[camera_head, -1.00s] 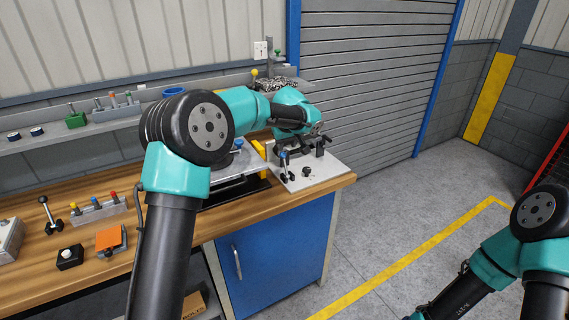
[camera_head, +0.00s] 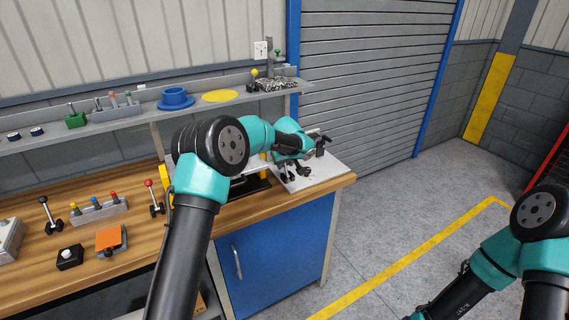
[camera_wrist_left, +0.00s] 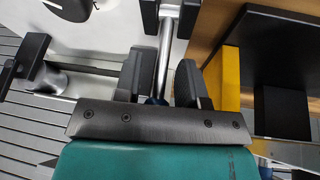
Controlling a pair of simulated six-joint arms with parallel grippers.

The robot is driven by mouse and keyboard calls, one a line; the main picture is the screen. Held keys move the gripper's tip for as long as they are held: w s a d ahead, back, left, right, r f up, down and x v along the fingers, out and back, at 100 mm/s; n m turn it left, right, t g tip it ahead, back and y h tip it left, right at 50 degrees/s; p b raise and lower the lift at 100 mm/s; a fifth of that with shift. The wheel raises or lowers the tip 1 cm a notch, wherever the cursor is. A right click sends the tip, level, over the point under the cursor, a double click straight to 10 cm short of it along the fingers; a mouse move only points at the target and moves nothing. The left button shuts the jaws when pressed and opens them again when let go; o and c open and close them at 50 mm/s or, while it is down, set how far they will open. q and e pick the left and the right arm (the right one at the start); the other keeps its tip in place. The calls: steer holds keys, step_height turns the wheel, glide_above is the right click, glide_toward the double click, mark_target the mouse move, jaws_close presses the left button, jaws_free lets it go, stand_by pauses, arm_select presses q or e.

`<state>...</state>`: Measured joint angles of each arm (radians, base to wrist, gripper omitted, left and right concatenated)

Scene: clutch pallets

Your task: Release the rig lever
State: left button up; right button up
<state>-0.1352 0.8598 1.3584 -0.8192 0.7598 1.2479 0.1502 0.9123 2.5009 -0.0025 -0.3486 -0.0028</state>
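The rig's pale plate (camera_head: 322,178) sits at the right end of the bench, with black clamp parts on it. In the left wrist view, a metal lever rod (camera_wrist_left: 165,50) with a dark blue knob (camera_wrist_left: 156,100) lies between the fingers of my left gripper (camera_wrist_left: 163,72). The fingers stand apart on either side of the rod, with a narrow gap visible; firm contact cannot be made out. In the head view my left gripper (camera_head: 298,158) is low over the plate and hides the lever.
A black T-handle (camera_wrist_left: 30,58) stands beside the gripper in the wrist view. A yellow block (camera_wrist_left: 229,75) is on the other side. A red-knobbed lever (camera_head: 153,196), an orange-flapped box (camera_head: 110,238) and a shelf (camera_head: 130,120) are left. The floor at right is clear.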

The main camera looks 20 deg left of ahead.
arm_select(q)
steer(key=shift+c, duration=0.4)
jaws_close()
